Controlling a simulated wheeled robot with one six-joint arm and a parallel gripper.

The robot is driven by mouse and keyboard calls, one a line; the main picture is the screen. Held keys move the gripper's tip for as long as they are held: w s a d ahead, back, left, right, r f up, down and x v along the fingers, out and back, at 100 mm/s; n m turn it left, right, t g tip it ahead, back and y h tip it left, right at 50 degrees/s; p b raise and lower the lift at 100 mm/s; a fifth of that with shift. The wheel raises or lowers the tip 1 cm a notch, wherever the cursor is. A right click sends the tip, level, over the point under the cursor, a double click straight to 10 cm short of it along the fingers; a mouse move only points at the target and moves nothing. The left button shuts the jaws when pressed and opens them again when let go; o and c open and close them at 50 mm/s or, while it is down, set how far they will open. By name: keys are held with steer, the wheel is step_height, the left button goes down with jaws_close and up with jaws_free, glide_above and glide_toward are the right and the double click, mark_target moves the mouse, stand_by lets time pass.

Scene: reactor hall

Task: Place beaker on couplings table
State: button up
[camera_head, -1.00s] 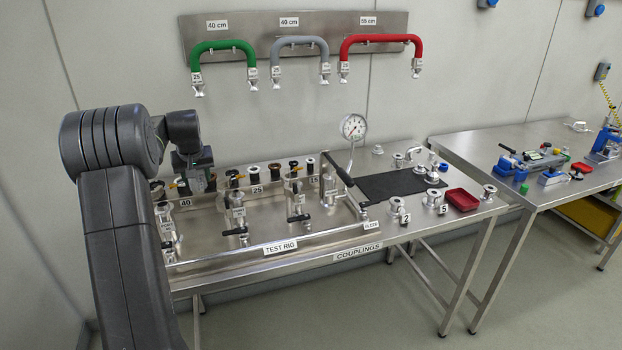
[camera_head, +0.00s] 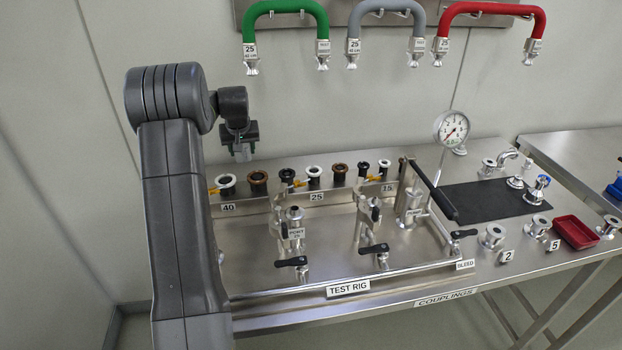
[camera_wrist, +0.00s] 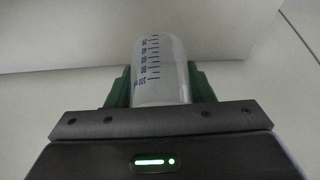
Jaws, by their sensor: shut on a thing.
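A clear beaker (camera_wrist: 162,68) with blue graduation marks is between the green fingers of my gripper (camera_wrist: 160,88) in the wrist view. The gripper is shut on it. In the head view my gripper (camera_head: 241,148) hangs at the left, in front of the wall and near the left back of the couplings table (camera_head: 450,295). The beaker is hard to make out there. The couplings table is a steel bench with a "COUPLINGS" label on its front edge.
A test rig (camera_head: 330,245) with valves, a back row of ports and a pressure gauge (camera_head: 451,128) covers the table's left and middle. A black mat (camera_head: 485,200), flanged fittings and a red tray (camera_head: 575,232) occupy the right. Hoses (camera_head: 286,10) hang above.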

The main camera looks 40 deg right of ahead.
mark_target(244, 161)
steer(key=shift+s+f, duration=0.1)
steer(key=shift+f, duration=0.2)
steer(key=shift+f+p, duration=1)
steer(key=shift+f, duration=3.75)
steer(key=o, duration=1)
steer(key=shift+c, duration=0.2)
steer(key=shift+r, duration=0.1)
steer(key=shift+r, duration=0.15)
steer(key=b+v, duration=0.2)
steer(key=v, duration=0.9)
steer(key=shift+s+a+r, duration=0.15)
steer(key=shift+s+r, duration=0.05)
steer(key=shift+r, duration=0.1)
steer(key=shift+f, duration=0.1)
